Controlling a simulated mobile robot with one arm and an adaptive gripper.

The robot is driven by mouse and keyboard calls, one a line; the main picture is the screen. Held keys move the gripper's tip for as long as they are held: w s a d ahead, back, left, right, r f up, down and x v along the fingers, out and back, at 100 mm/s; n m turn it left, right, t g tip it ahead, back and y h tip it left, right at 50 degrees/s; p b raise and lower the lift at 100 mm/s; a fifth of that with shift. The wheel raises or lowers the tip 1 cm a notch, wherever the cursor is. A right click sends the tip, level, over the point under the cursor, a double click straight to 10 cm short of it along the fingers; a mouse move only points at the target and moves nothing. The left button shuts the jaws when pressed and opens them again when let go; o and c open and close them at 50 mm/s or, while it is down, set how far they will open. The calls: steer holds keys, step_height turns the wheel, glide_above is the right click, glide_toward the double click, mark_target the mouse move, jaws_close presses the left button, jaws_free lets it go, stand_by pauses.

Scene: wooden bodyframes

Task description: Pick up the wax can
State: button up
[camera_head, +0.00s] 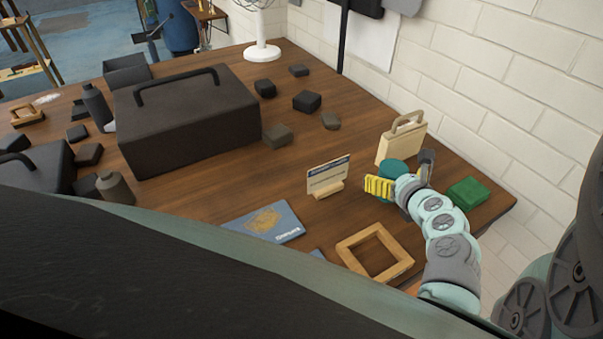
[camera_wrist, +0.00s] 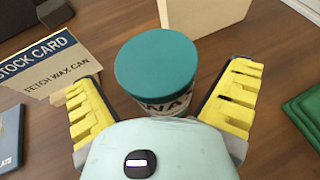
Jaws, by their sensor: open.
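The wax can (camera_wrist: 155,68) has a teal lid and a pale label with dark letters, partly readable as "WAX", in the wrist view. It stands upright on the wooden table. In the head view its teal top (camera_head: 393,171) shows just behind my gripper (camera_head: 402,182). In the wrist view my gripper (camera_wrist: 163,105) is open, with one yellow-padded finger on each side of the near part of the can. I cannot tell whether either finger touches it. The can's lower part is hidden by my gripper.
A stock card (camera_head: 328,176) in a wooden stand is left of the can. A cream case with a handle (camera_head: 402,142) stands close behind it. A green block (camera_head: 468,193) lies to the right, near the table edge. A wooden frame (camera_head: 374,254) and a blue booklet (camera_head: 263,222) lie in front.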

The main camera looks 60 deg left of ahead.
steer(key=shift+a+f, duration=0.15)
steer(key=shift+a, duration=0.2)
steer(key=shift+c, duration=0.3)
steer(key=shift+w, duration=0.1)
steer(key=c, duration=1.3)
